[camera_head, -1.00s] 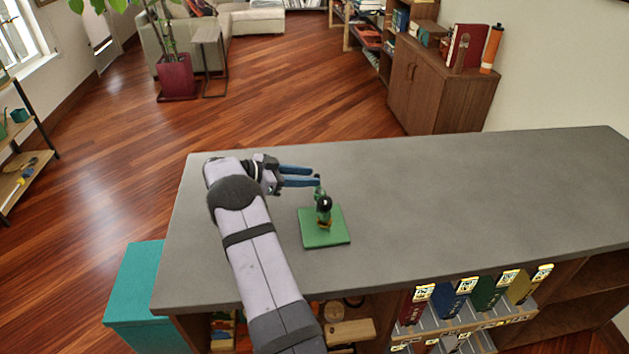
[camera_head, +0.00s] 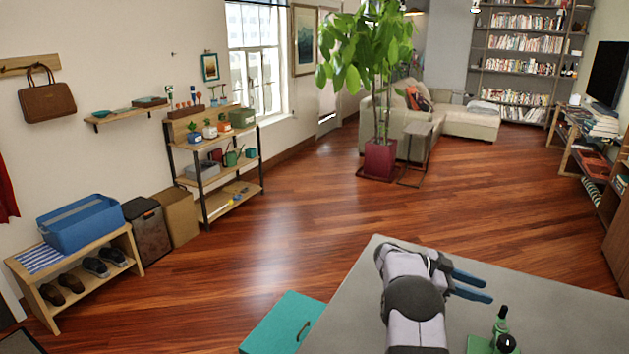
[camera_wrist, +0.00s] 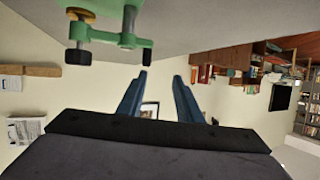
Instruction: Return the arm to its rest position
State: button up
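My gripper (camera_head: 472,286) is above the left part of the grey counter (camera_head: 568,312), its two blue fingers spread apart and pointing right. The fingers also show in the wrist view (camera_wrist: 159,98), with a clear gap and nothing between them. A green stand-like object with black knobs (camera_head: 501,328) is on the counter, to the right of and nearer than the fingers, apart from them. Its lower edge is cut off by the frame. In the wrist view the green object (camera_wrist: 105,30) shows at the top, beyond the fingers.
A teal box (camera_head: 283,325) stands on the floor left of the counter. A wooden bench (camera_head: 85,275) holds a blue bin (camera_head: 80,223) and shoes. A plant shelf (camera_head: 225,180) and a potted tree (camera_head: 379,158) stand farther back. The wooden floor between is open.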

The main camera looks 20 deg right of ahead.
jog(key=w+a+r+n+t, duration=0.4)
jog(key=w+t, duration=0.2)
jog(key=w, duration=0.2)
jog(key=w+a+r+n+t, duration=0.3)
jog(key=w+a+t, duration=0.15)
jog(key=w, duration=0.25)
jog(key=w+a+f+n+t+y, duration=0.1)
jog(key=a+n+t+y, duration=0.25)
jog(key=a, duration=0.65)
jog(key=w+a+f+n+t+y, duration=0.15)
jog(key=a+n+y, duration=0.35)
jog(key=a, duration=0.6)
jog(key=s+a+f+n+g+y, duration=0.2)
jog(key=s+a+f+n+y, duration=0.15)
jog(key=s+a, duration=0.4)
jog(key=s+a+f+n+g+y, duration=0.2)
jog(key=s+a+f+g, duration=0.15)
jog(key=s+a, duration=0.4)
jog(key=s+f+n+g+h, duration=0.1)
jog(key=s+f+g, duration=0.15)
jog(key=s, duration=0.85)
jog(key=s+f+n+g, duration=0.1)
jog(key=s+f+g, duration=0.15)
jog(key=s, duration=0.85)
notch_tip(320, 180, down, 26)
jog(key=b, duration=2.6)
jog(key=shift+w+d, duration=0.2)
jog(key=shift+d, duration=0.2)
